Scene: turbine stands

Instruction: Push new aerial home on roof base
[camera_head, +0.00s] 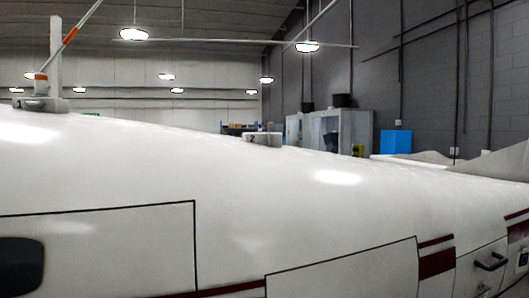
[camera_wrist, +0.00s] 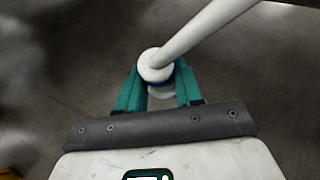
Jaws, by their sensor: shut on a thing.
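In the wrist view my gripper (camera_wrist: 158,85) has its two teal fingers closed around the round white foot of an aerial (camera_wrist: 205,30). Its white rod slants up to the right and leaves the picture. A blue band shows under the foot between the fingers. Blurred grey floor lies below it, and no roof base shows there. In the head view a small light base (camera_head: 262,139) with a dark mark sits bare on the white roof. Another base (camera_head: 40,104) at the far left carries a white post and a slanted rod with orange bands. My gripper is not visible in the head view.
The white aircraft body (camera_head: 130,170) fills the lower head view, its roof sloping down to the right. Cabinets (camera_head: 335,130) and a blue panel (camera_head: 396,141) stand behind it by the grey wall. The roof between the two bases is clear.

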